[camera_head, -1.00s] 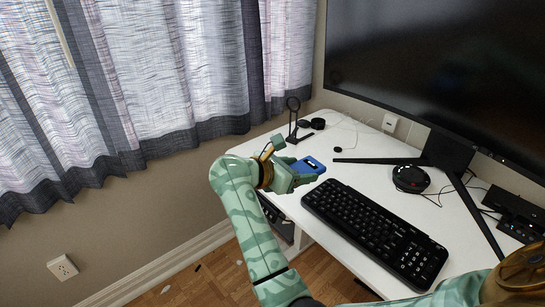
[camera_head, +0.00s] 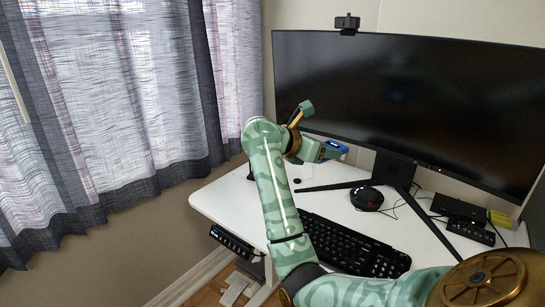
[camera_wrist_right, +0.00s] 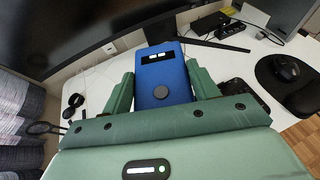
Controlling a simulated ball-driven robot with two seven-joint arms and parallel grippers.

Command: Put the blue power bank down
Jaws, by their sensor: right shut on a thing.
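The blue power bank (camera_head: 338,147) is between the fingers of my right gripper (camera_head: 324,151), raised above the desk in front of the monitor's lower edge. The white desk (camera_head: 225,198) lies below. My left gripper is in neither view now.
A large monitor (camera_head: 410,100) stands at the back of the desk, close behind the power bank. A black keyboard (camera_head: 350,245) lies in front, and a round black device (camera_head: 367,198) sits by the monitor stand. The desk's left end has bare surface. A mouse (camera_wrist_right: 286,70) lies on a dark pad.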

